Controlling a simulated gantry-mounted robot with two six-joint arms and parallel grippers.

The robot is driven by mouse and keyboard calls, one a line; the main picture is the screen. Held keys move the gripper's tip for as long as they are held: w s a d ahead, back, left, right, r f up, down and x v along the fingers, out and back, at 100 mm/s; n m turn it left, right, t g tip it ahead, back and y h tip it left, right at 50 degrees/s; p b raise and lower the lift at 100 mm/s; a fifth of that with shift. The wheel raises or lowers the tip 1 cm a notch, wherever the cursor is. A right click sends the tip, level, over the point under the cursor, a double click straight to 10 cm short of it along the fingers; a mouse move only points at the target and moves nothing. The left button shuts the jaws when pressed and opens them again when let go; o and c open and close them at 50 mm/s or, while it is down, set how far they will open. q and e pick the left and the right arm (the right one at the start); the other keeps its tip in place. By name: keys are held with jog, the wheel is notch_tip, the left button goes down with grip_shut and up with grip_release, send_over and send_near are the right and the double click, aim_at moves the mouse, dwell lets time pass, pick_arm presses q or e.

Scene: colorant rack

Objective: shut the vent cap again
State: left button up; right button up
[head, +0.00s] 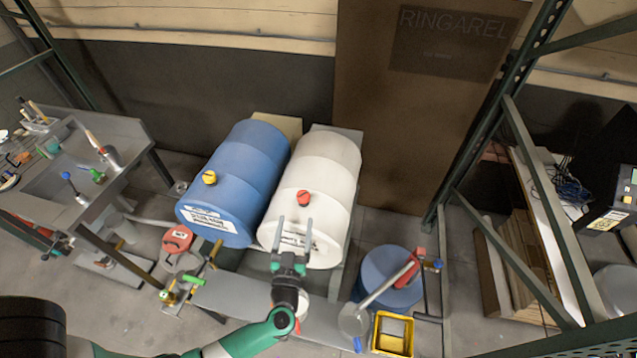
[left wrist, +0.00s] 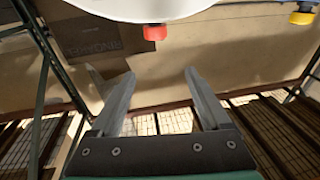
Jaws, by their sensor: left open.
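A red cap (head: 303,197) sits on top of the white drum (head: 335,160). A yellow cap (head: 209,177) sits on the blue drum (head: 240,160). I cannot tell from the frames which one is the vent cap, or whether either is open. My left gripper (head: 295,222) is open and empty, at the near end of the white drum, just short of the red cap in the picture. In the left wrist view the red cap (left wrist: 155,32) shows beyond the two spread fingers (left wrist: 160,75), apart from them. The yellow cap (left wrist: 302,17) is at the upper right there.
A red-topped can (head: 178,239) and brass valves stand left of the drums' near ends. A blue barrel (head: 388,272) with a red-handled tool and a yellow bin (head: 393,334) stand to the right. A grey workbench (head: 90,165) is at left, green rack posts at right.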

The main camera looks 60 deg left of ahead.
aim_at(302, 201)
pick_arm(q)
jog(key=shift+h, duration=0.6)
jog(key=w+a, duration=0.2)
jog(key=w+a+f+b, duration=0.1)
jog(key=w+a, duration=0.1)
jog(key=a, duration=0.1)
jog(key=w+a+f+b, duration=0.1)
jog(key=a, duration=0.1)
jog(key=shift+w+a+f, duration=0.25)
jog(key=shift+w+a, duration=0.05)
jog(key=shift+w, duration=0.1)
jog(key=shift+w+a+r, duration=0.1)
jog(key=shift+w+a, duration=0.3)
jog(key=shift+a, duration=0.05)
grip_shut()
pick_arm(e)
jog(key=shift+d+f+h, duration=0.1)
jog(key=shift+f+h, duration=0.2)
jog(key=shift+f, duration=0.45)
